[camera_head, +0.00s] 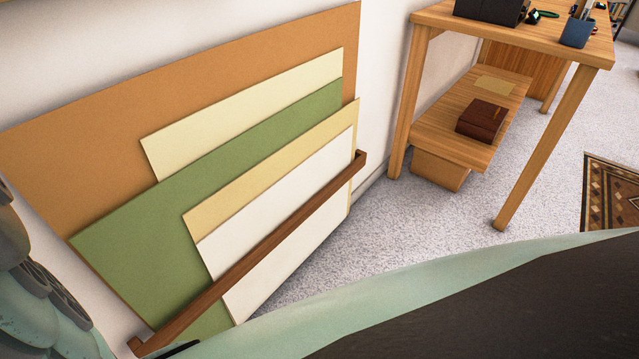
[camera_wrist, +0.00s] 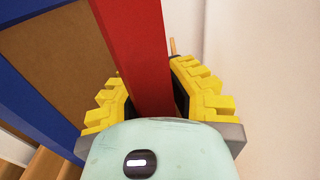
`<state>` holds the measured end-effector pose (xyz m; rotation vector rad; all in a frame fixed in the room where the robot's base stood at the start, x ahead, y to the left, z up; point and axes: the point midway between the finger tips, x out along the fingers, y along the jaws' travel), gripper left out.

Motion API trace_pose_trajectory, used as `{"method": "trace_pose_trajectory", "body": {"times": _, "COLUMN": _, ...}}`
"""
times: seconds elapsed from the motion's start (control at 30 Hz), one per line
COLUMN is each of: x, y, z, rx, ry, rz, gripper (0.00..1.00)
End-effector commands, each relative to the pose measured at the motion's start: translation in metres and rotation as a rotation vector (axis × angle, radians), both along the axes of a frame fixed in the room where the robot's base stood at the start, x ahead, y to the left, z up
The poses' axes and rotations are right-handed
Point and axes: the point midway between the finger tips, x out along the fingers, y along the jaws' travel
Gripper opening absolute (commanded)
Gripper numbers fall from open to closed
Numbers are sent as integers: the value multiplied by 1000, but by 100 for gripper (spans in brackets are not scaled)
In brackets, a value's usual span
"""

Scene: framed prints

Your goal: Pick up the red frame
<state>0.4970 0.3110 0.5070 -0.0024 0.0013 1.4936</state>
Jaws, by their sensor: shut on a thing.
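The red frame (camera_wrist: 140,45) shows in the wrist view as a straight red bar running from the top down between the yellow fingers. My gripper (camera_wrist: 150,76) is shut on this bar, with one finger on each side. The rest of the red frame is hidden or out of view. In the head view I see neither the red frame nor my gripper.
In the wrist view a blue-edged frame (camera_wrist: 40,98) with a brown panel (camera_wrist: 65,55) lies left of the red bar. The head view shows panels (camera_head: 150,228) leaning behind a wooden rail (camera_head: 262,250), and a wooden table (camera_head: 425,17) at right. Carpet (camera_head: 420,226) between is clear.

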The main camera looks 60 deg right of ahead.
Motion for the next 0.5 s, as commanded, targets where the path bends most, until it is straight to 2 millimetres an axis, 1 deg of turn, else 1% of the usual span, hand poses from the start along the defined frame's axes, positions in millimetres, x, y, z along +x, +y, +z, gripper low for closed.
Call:
{"method": "trace_pose_trajectory", "body": {"times": 0.03, "x": 1, "y": 1, "z": 10, "rx": 9, "ry": -2, "rz": 0, "gripper": 0}}
{"method": "trace_pose_trajectory", "body": {"times": 0.17, "x": 1, "y": 1, "z": 26, "rx": 9, "ry": -3, "rz": 0, "gripper": 0}}
{"method": "trace_pose_trajectory", "body": {"times": 0.5, "x": 0, "y": 0, "z": 74, "rx": 9, "ry": -1, "rz": -2, "gripper": 0}}
